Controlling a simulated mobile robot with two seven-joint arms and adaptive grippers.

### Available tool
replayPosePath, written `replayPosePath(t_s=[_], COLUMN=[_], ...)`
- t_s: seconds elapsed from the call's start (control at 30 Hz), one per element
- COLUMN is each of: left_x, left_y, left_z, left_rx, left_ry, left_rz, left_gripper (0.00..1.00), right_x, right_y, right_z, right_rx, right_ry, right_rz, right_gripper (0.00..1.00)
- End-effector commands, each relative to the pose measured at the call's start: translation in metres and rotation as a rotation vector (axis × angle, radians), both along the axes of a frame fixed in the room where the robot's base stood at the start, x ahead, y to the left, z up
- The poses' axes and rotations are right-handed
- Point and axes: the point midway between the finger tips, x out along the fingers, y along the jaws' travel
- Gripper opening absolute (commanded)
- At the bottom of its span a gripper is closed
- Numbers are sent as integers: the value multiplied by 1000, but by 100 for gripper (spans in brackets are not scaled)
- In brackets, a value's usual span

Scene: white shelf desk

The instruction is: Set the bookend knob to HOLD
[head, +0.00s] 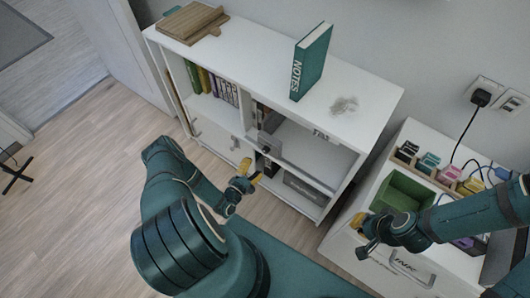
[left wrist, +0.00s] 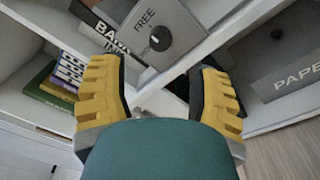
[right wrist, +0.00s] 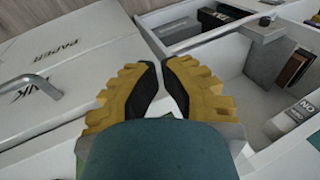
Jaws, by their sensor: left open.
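The bookend is a grey plate (left wrist: 178,22) with the word FREE on it, in the upper middle of the left wrist view. Its round black knob (left wrist: 160,40) sits just below FREE and carries a small light mark; I cannot tell its setting. No HOLD label is readable. In the head view the bookend (head: 269,138) stands at the shelf's middle divider. My left gripper (left wrist: 163,98) is open and empty, its fingers apart just short of the knob; in the head view it (head: 248,177) is in front of the shelf. My right gripper (right wrist: 161,72) is shut and empty, far to the right.
The white shelf (head: 375,98) carries a green NOTES book (head: 311,62) and wooden boards (head: 190,22) on top. Books (head: 222,88) stand in its left compartment. A white cabinet (head: 340,245) with a green tray (head: 400,198) is at right.

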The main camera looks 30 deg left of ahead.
Motion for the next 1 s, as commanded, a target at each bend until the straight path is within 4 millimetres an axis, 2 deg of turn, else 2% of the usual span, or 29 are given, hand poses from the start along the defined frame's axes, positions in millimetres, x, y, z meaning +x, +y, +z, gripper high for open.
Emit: replayPosePath(t_s=[0.03,0.2,0.4,0.6,0.9,0.93,1.0], left_x=[11,45,74,87,89,89,89], left_y=[-1,-1,-1,-1,-1,-1,-1], left_z=[0,0,-1,0,0,0,0], left_rx=[1,2,2,1,1,1,1], left_ry=[-3,-3,0,1,1,1,1], left_rz=[-2,-2,-1,-1,-1,-1,-1], left_gripper=[63,63,63,63,63,58,33], right_x=[0,1,2,2,2,2,2], right_y=[0,0,0,-1,0,0,0], right_z=[-2,-6,-10,-11,-11,-11,-11], right_rx=[0,0,-1,-2,-2,-2,-2], right_ry=[-1,-3,-5,-5,-5,-5,-5], right_rz=[0,-1,-2,-2,-2,-2,-2], right_gripper=[0,0,0,0,0,0,0])
